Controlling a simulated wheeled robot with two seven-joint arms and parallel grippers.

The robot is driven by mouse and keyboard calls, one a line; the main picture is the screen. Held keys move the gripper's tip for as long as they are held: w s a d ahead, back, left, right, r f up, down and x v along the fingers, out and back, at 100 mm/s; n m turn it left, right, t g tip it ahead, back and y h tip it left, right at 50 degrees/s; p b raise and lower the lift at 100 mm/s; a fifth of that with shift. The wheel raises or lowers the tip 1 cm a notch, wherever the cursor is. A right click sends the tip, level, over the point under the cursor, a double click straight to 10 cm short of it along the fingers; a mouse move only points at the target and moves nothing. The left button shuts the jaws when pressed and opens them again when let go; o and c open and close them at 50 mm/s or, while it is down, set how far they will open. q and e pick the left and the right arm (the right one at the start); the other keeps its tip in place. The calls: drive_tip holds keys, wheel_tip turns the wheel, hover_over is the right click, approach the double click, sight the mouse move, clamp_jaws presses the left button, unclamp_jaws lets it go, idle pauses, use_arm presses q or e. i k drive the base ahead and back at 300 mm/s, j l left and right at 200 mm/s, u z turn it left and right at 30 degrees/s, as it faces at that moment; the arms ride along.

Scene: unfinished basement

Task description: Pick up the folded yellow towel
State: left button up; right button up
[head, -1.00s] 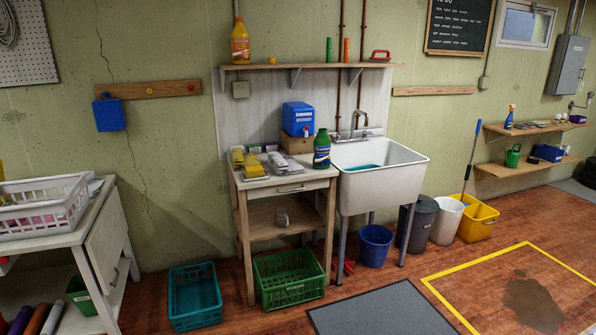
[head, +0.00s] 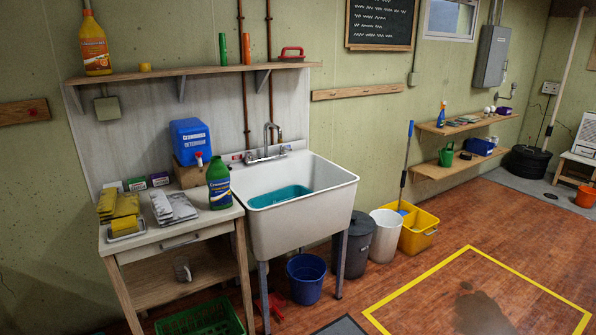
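Folded yellow cloth (head: 118,206) lies on top of the small wooden table (head: 165,235) left of the sink, seen in the head view. It looks like two folded pieces side by side. A yellow block (head: 124,225), maybe a sponge, sits in a small pale dish in front of it. Folded grey cloths (head: 173,207) lie just to the right. Neither of my grippers is in view.
The white sink (head: 300,222) adjoins the table on the right. A blue bucket (head: 306,278) and a green crate (head: 202,320) are below. Open floor lies to the right.

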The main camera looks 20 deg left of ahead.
sight(112, 206)
drive_tip(key=i+u, duration=0.3)
drive_tip(key=i+l+u, duration=0.15)
drive_tip(key=i+u, duration=0.15)
drive_tip(key=i, duration=0.25)
drive_tip(key=i+l+u, duration=0.3)
drive_tip(key=i+j, duration=0.1)
